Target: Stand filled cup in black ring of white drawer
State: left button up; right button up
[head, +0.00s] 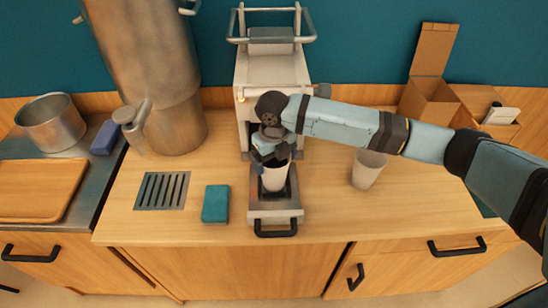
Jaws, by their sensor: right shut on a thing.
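My right gripper (268,150) is shut on a white cup (274,178) and holds it upright over the white drawer (290,217). The drawer is pulled out of the front of the white machine (271,72) and has a black handle. The cup hides most of the drawer's black inside, so I cannot tell whether its base is in the ring or above it. The cup's contents are hidden by my gripper. My left gripper is not in view.
A second pale cup (367,170) stands to the right under my right arm. A teal sponge (216,204) and a slotted grate (163,191) lie to the left. A large metal urn (158,80) and an open cardboard box (428,100) stand further back.

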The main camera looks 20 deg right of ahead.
jog(key=shift+f, duration=0.4)
dwell(0.3)
jog(key=o, duration=1.2)
